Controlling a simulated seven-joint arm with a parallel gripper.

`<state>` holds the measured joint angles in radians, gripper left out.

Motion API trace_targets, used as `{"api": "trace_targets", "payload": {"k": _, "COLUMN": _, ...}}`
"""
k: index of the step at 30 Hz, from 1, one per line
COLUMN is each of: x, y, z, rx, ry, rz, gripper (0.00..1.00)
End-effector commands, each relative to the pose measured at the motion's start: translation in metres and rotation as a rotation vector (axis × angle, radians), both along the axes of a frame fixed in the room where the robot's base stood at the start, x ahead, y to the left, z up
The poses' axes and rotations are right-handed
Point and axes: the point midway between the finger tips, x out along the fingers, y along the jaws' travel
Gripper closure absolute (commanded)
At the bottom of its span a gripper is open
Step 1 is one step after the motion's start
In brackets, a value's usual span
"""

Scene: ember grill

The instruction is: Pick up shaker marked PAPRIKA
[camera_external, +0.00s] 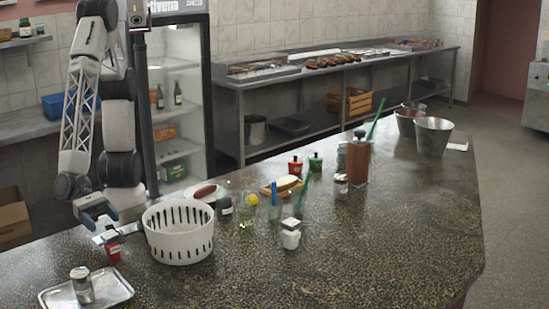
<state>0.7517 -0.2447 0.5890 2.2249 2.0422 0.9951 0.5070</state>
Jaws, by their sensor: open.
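My gripper (103,224) is at the left end of the counter, pointing down and open. A small red container with a pale label (113,249) stands right below or between its fingers; I cannot tell which, or whether they touch. Several shaker-like containers are in view, and no label is readable, so I cannot tell which one is marked PAPRIKA. A metal-topped shaker (82,285) stands on a metal tray (115,291) at the front left. A glass shaker (341,184) stands farther right.
A white slotted basket (179,236) stands close right of my gripper. Behind it are a plate (203,193), glasses, a board with bread (285,185) and red and green pots (316,162). A pepper mill (358,160) and metal buckets (433,136) stand right. The front right counter is clear.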

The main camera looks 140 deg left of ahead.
Motion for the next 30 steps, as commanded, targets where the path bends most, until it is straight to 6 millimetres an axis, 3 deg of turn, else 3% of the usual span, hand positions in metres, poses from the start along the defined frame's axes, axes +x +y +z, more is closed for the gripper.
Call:
{"api": "trace_targets", "payload": {"k": 4, "x": -0.014, "y": -0.008, "z": -0.015, "rx": 0.053, "ry": -0.038, "rz": -0.027, "gripper": 0.26}}
{"api": "trace_targets", "payload": {"k": 15, "x": -0.035, "y": -0.020, "z": -0.023, "rx": 0.044, "ry": -0.225, "rz": -0.062, "gripper": 0.26}}
{"api": "trace_targets", "payload": {"k": 30, "x": -0.038, "y": -0.022, "z": -0.023, "rx": 0.039, "ry": -0.252, "rz": -0.069, "gripper": 0.26}}
